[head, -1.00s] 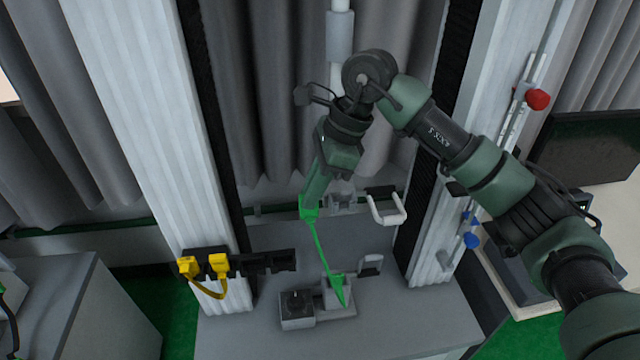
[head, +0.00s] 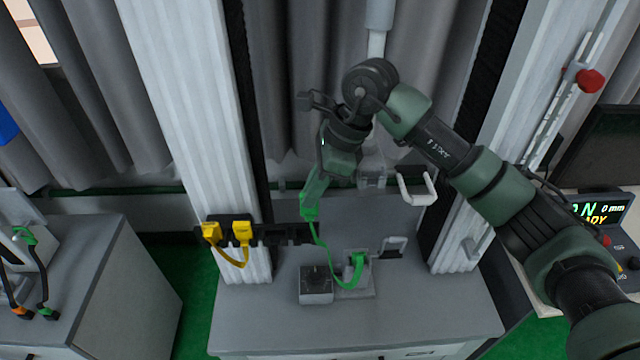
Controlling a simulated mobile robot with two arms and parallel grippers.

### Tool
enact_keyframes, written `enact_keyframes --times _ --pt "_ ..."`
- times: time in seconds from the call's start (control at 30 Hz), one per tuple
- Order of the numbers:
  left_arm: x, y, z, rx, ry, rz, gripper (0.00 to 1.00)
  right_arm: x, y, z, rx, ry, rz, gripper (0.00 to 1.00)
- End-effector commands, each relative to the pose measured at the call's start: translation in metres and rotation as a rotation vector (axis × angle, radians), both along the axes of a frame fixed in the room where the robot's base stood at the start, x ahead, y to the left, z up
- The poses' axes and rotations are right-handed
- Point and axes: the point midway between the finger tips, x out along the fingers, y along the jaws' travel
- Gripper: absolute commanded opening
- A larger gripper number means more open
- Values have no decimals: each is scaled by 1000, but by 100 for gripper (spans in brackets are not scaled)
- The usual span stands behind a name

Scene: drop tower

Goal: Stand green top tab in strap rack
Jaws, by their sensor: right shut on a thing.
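My right gripper (head: 310,205) is shut on the green top tab (head: 309,213), high over the bench and just right of the strap rack. A green strap (head: 322,248) hangs from this tab in a loose curve to a second green end (head: 357,260) at the small grey block on the bench. The dark strap rack (head: 268,238) is fixed at the left column. Two yellow tabs (head: 241,232) stand in its left part, joined by a yellow strap. Its right part looks free of tabs, partly hidden by the green tab. My left gripper is out of view.
A dark box (head: 315,284) stands beside the grey block on the bench (head: 400,315). A white U-shaped bracket (head: 417,189) is right of my gripper. White columns flank the bench. A cabinet at left carries several small cables (head: 40,280).

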Motion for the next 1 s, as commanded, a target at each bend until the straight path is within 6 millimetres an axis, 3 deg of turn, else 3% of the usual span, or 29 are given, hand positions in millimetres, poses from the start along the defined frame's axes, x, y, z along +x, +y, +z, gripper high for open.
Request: enact_keyframes --times 0.17,0.23,0.7,1.0 --pt "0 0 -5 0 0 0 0 -2 10 -12 0 1 1 0" --pt "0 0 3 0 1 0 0 -2 10 -14 1 4 0 0" --pt "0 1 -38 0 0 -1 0 -1 10 -57 0 -1 0 0" --pt "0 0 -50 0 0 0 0 -1 10 -71 0 -1 0 0"
